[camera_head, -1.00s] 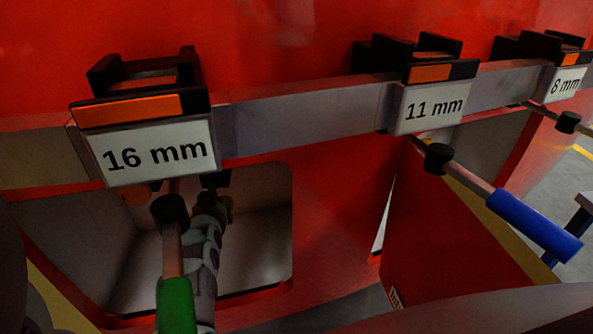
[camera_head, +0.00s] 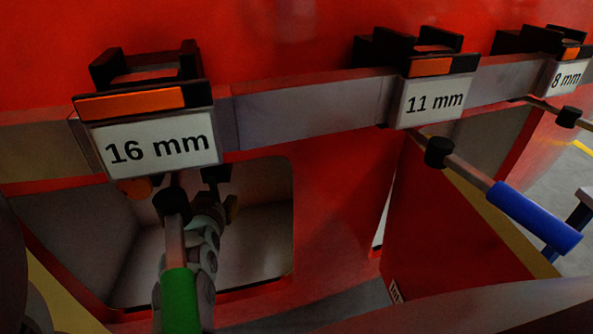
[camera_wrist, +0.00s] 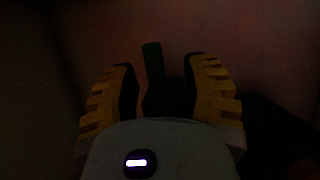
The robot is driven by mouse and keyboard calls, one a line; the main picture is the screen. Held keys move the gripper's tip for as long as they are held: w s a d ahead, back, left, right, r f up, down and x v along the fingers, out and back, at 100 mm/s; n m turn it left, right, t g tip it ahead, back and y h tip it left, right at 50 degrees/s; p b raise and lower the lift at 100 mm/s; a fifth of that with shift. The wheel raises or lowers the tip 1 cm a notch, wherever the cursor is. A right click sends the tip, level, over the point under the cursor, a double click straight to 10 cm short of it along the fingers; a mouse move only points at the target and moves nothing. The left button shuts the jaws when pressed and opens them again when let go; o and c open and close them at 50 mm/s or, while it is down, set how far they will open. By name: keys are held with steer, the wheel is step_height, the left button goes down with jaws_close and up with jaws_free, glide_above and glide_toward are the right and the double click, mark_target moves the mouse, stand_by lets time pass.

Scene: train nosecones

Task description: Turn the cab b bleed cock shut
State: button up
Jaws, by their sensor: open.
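In the wrist view, a dark green upright lever (camera_wrist: 153,62), which looks like the bleed cock's handle, stands between the two yellow-padded fingers of my gripper (camera_wrist: 164,80). The fingers are open, with a gap on each side of the lever. Its lower part is dark and hard to make out. No cab marking shows there. In the head view, my gripper (camera_head: 215,195) reaches into the grey recess (camera_head: 262,235) in the red panel. It is partly hidden behind a hanging tool there, and the lever cannot be told in that view.
A rail (camera_head: 310,108) crosses above the recess, with holders labelled 16 mm (camera_head: 160,148), 11 mm (camera_head: 435,103) and 8 mm (camera_head: 566,79). A green-handled tool (camera_head: 180,300) hangs close before my arm. A blue-handled tool (camera_head: 535,220) juts out at right. An orange round part (camera_head: 135,188) shows under the first label.

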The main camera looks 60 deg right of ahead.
steer(key=v, duration=1)
steer(key=shift+s, duration=0.15)
steer(key=shift+r, duration=0.1)
